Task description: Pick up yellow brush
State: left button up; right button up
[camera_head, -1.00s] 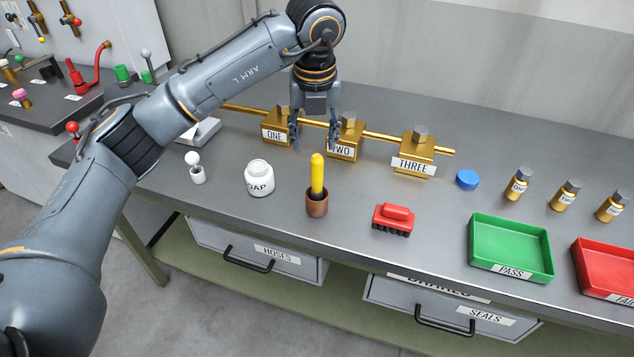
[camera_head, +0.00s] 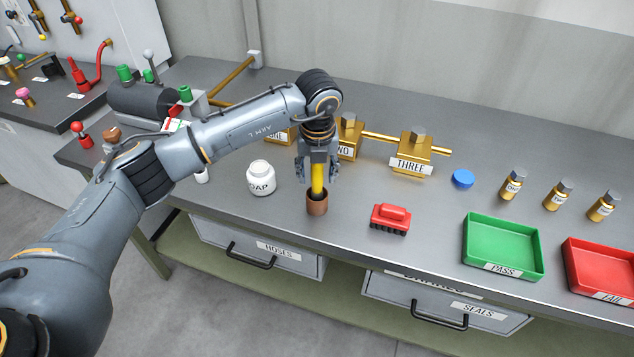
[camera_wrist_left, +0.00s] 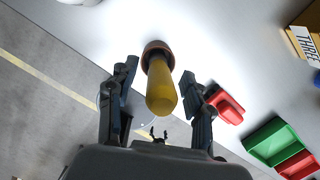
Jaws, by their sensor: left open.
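The yellow brush (camera_head: 318,182) stands upright in a small brown cup (camera_head: 317,205) near the front edge of the bench. The fingers appear clear of the handle. The bristle end is hidden in the cup. My right gripper is not in view.
A white SOAP jar (camera_head: 261,178) stands left of the cup and a red brush (camera_head: 390,218) to its right. Brass blocks on a rod, including THREE (camera_head: 412,155), stand behind. Green PASS (camera_head: 503,248) and red FAIL (camera_head: 600,270) trays lie at the right.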

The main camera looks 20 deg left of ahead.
pick_arm(q)
grip_shut()
jog(key=shift+r, duration=0.15)
notch_tip(320, 180, up, 10)
jog(key=b, duration=0.3)
